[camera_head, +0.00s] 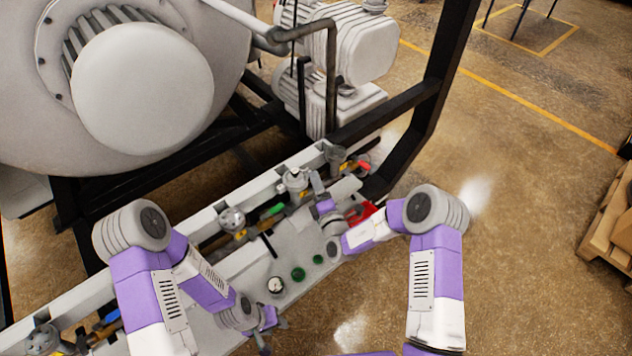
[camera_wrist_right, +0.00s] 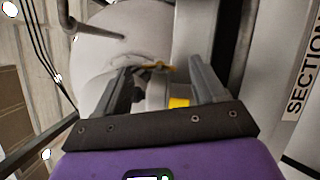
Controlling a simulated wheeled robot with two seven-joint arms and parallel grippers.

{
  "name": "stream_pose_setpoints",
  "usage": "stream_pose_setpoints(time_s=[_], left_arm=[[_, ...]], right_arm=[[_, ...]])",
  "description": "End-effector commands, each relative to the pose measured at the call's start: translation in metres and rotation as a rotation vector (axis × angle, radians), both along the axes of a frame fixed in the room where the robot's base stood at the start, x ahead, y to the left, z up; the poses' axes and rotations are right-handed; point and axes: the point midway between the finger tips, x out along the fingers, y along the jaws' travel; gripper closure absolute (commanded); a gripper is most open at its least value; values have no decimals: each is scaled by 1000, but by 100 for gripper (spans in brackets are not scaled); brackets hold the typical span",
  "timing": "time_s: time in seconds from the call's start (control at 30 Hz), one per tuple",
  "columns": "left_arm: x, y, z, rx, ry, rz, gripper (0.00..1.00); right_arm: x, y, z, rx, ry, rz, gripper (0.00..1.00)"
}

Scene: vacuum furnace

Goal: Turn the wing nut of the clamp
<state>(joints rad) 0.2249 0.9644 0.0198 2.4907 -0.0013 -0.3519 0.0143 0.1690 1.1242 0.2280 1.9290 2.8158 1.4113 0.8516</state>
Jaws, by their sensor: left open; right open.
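My right gripper (camera_head: 318,187) is in the middle of the head view, at the row of valves and fittings on the pale beam. A grey fitting (camera_head: 295,182) stands just left of its fingers. In the right wrist view the fingers (camera_wrist_right: 165,80) are apart, with nothing held between them. A thin brass-coloured piece (camera_wrist_right: 155,66), possibly the wing nut of the clamp, shows beyond the fingertips. I cannot tell its exact shape or how far off it is. My left gripper (camera_head: 265,338) is low in the head view, by the front edge of the panel, open and away from the fittings.
A pale panel (camera_head: 262,262) carries a gauge (camera_head: 276,285) and green-ringed parts (camera_head: 298,274). More fittings with coloured handles line the beam. A black frame post (camera_head: 440,80) rises behind. The large furnace body (camera_head: 145,90) fills the upper left. Floor at right is open, with a wooden pallet (camera_head: 610,215).

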Motion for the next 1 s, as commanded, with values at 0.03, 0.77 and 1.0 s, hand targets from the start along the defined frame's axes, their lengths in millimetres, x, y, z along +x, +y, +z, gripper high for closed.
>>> stream_pose_setpoints(time_s=[0.03,0.77,1.0], left_arm=[[0,0,1,0,0,0,57],[0,0,2,0,0,0,57],[0,0,-1,0,0,0,57]], right_arm=[[-8,-2,-1,1,2,0,30],[-58,-13,-5,-1,-2,3,30],[-83,36,-9,-106,-18,275,30]])
